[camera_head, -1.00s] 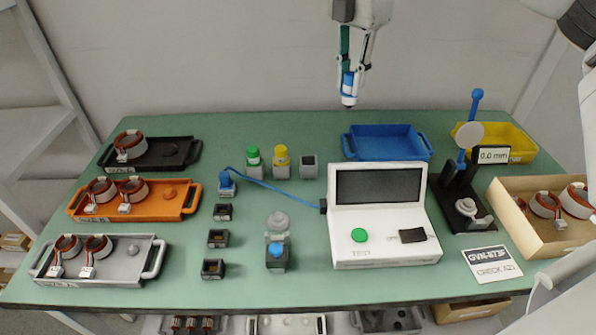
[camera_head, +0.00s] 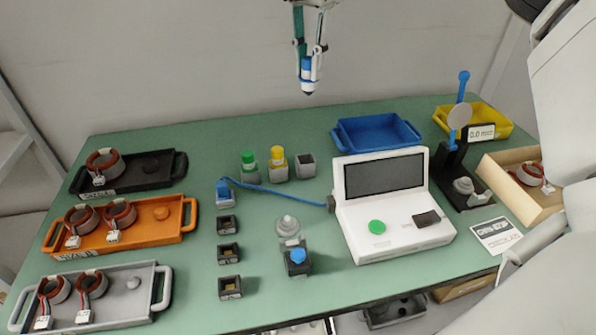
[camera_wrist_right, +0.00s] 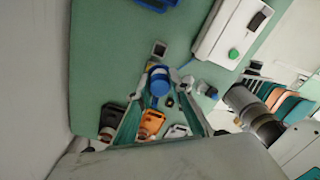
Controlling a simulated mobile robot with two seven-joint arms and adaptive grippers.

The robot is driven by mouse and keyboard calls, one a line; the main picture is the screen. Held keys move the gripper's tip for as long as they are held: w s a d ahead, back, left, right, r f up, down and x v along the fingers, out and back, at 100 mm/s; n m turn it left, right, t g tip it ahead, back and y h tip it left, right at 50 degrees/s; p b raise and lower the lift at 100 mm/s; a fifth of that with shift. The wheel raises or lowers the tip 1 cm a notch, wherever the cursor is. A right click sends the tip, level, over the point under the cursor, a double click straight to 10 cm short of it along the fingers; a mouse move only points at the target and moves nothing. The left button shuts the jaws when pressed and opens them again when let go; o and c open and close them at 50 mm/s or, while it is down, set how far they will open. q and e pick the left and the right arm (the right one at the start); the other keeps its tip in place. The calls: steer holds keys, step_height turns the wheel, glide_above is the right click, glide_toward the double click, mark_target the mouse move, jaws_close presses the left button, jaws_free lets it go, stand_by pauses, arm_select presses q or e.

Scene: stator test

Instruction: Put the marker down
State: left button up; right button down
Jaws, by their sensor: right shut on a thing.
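My right gripper (camera_head: 307,78) hangs from the top of the camera_head view, shut on a blue marker (camera_head: 306,66). The marker points down, with a white band and a dark tip at its lower end. It is held in the air, and in the picture it is above an empty grey holder (camera_head: 305,167). Beside that holder stand a green-capped marker (camera_head: 249,161) and a yellow-capped marker (camera_head: 278,160) in their own holders. In the wrist view the blue marker (camera_wrist_right: 159,82) shows between the fingers, with the grey holder (camera_wrist_right: 159,49) nearby. My left gripper is not in view.
A white tester (camera_head: 395,220) stands to the right, with a blue cable (camera_head: 270,189) running left from it. A blue tray (camera_head: 376,133) is at the back. Black, orange and grey trays (camera_head: 130,223) with stators line the left. Small dark blocks (camera_head: 228,253) stand mid-table.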

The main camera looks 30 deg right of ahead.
steer(key=shift+a, duration=0.1)
steer(key=shift+f, duration=0.15)
step_height(320, 180, down, 8)
steer(key=shift+w+r+b, duration=0.1)
steer(key=shift+r+b, duration=0.1)
steer(key=shift+b, duration=0.8)
step_height(320, 180, down, 12)
steer(key=b, duration=0.2)
steer(key=shift+r+b, duration=0.15)
steer(key=shift+b, duration=0.25)
steer(key=shift+f, duration=0.3)
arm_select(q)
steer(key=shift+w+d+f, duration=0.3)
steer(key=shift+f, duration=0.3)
arm_select(e)
steer(key=shift+r, duration=0.2)
